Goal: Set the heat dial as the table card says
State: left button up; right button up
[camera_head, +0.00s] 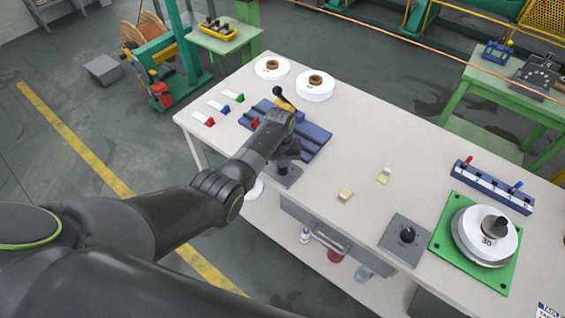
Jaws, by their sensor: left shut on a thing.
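My left gripper (286,160) points down over a small grey plate (284,181) near the table's front edge. It is shut on a dark knob on that plate, which looks like a dial; the fingers hide most of it, so its setting cannot be read. Another grey plate with a black knob (407,234) sits farther right; its marks are too small to read. Part of a card with blue lettering (547,311), perhaps the table card, shows at the bottom right corner. My right gripper is not in view.
A blue slotted tray (314,137) lies behind my gripper. White reels (316,86) stand at the back. A green board (443,247) carries a large white disc (480,243). A blue rack (490,190) stands behind it. The table is bare between the tray and rack.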

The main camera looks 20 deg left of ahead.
pick_arm(q)
jog(key=m, duration=0.3)
jog(key=shift+r+m+p, duration=0.1)
jog(key=shift+m+p, duration=0.2)
jog(key=m, duration=0.3)
jog(key=shift+m, duration=0.3)
jog(key=m, duration=0.4)
jog(key=shift+w+m+p, duration=0.1)
jog(key=shift+m+p, duration=0.2)
jog(key=m, duration=0.3)
jog(key=shift+d+m+g, duration=0.1)
jog(key=shift+m+g, duration=0.2)
jog(key=m, duration=1.2)
jog(key=shift+y+p, duration=0.3)
jog(key=shift+p, duration=0.1)
jog(key=o, duration=1)
